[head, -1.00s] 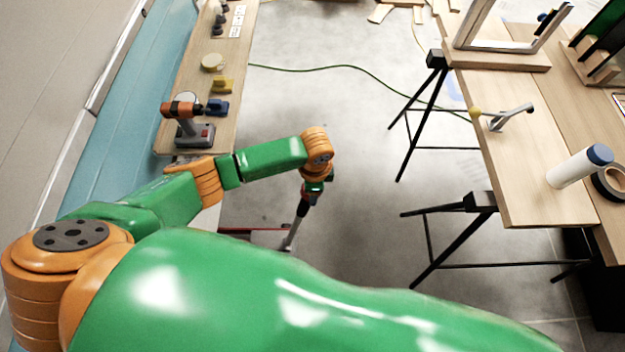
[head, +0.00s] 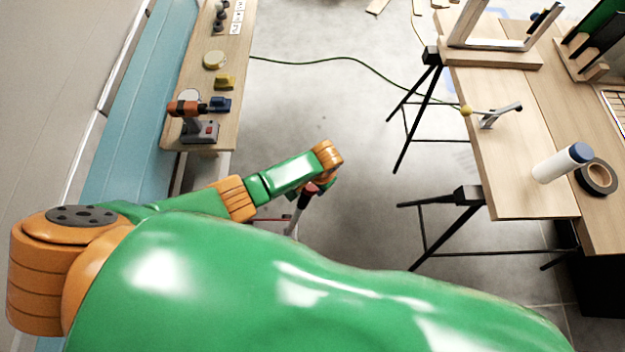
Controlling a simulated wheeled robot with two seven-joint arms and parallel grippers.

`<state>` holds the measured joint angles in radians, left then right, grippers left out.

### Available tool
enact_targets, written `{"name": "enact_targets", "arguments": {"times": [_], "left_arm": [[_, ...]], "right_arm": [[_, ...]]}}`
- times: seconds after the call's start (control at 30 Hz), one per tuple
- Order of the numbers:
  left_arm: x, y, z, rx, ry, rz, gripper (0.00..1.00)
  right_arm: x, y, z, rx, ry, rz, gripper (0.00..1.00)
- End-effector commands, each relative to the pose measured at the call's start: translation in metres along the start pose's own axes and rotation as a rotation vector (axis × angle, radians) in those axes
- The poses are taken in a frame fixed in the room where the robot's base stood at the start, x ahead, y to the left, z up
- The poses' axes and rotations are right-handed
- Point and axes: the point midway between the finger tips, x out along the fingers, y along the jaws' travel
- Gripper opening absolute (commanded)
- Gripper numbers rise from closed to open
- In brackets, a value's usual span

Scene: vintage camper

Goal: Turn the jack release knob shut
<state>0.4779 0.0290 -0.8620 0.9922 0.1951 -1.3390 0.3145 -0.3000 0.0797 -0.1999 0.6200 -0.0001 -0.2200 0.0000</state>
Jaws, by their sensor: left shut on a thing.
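The jack (head: 275,221) is a low red shape on the floor, mostly hidden behind my green arm. Its grey handle (head: 297,211) rises from it at a slant, with a dark and red upper end. My left gripper (head: 310,190) is at that upper end and is shut on it. My wrist covers part of the grip, and I cannot pick out the release knob separately. My right gripper is not in view.
A trestle table (head: 505,165) at right bears a white bottle (head: 562,163) and black tape (head: 597,177).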

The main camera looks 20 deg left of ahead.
Motion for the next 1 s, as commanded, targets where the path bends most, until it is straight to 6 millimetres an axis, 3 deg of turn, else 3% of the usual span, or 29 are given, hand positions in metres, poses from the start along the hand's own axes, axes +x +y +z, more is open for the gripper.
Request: {"name": "enact_targets", "arguments": {"times": [0.3, 0.83, 0.87, 0.93, 1.0], "left_arm": [[0.0013, 0.0006, 0.0021, -0.099, -0.012, -0.014, 0.08], [0.0017, 0.0003, 0.0021, -0.116, -0.013, -0.017, 0.08], [0.0017, 0.0003, 0.0021, -0.116, -0.013, -0.017, 0.71], [0.0015, 0.0003, 0.0018, -0.116, -0.012, -0.017, 0.90], [0.0012, 0.0002, 0.0014, -0.116, -0.011, -0.017, 0.94]], "right_arm": [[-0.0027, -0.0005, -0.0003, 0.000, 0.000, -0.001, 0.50], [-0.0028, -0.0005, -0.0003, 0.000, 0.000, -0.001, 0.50], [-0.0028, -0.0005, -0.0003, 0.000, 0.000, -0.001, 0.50], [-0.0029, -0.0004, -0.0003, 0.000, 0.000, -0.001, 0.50], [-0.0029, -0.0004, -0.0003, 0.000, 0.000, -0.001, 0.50]]}}
